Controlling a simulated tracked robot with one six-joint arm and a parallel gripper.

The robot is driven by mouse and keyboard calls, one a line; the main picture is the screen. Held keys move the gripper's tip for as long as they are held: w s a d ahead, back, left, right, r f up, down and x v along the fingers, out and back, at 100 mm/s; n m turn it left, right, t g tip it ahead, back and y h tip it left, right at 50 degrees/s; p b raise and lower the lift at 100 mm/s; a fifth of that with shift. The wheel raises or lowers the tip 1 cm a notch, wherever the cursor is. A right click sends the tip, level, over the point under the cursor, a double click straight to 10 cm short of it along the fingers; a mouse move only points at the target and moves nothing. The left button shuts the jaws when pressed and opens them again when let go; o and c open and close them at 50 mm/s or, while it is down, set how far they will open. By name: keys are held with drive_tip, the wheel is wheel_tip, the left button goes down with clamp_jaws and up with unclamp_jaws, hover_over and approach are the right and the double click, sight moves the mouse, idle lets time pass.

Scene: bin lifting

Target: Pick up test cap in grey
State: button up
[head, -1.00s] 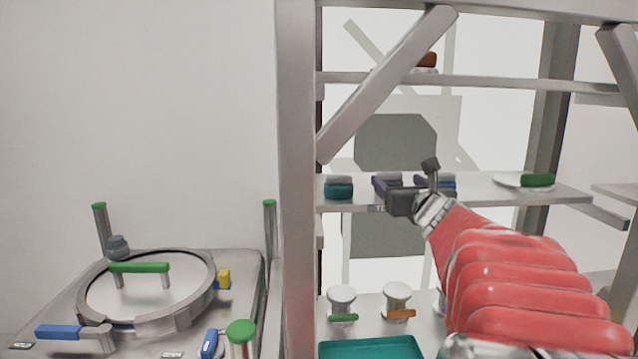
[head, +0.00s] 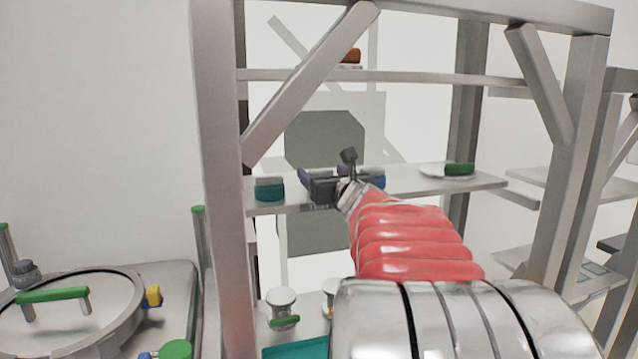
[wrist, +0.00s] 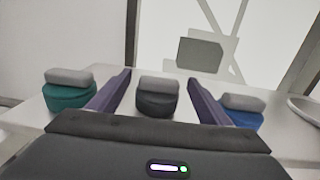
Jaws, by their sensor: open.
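A cap with a dark grey base and a lighter grey top (wrist: 156,98) stands upright on the shelf in the wrist view. My gripper (wrist: 158,92) is open, with its two purple fingers on either side of this cap and a visible gap to each side. In the head view my gripper (head: 325,180) is over the middle shelf and hides the grey cap. A teal cap (wrist: 70,90) is outside the left finger; it also shows in the head view (head: 270,190). A blue cap (wrist: 242,112) is outside the right finger, partly hidden by it.
The shelf (head: 415,184) also holds a white dish with a green handle (head: 459,169) at right. A diagonal brace (head: 310,85) and an upright post (head: 220,180) stand left. A lidded round vessel (head: 75,310) is at lower left.

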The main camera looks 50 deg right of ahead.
drive_tip(key=shift+c, duration=0.4)
drive_tip(key=c, duration=1.1)
drive_tip(key=shift+r, duration=0.1)
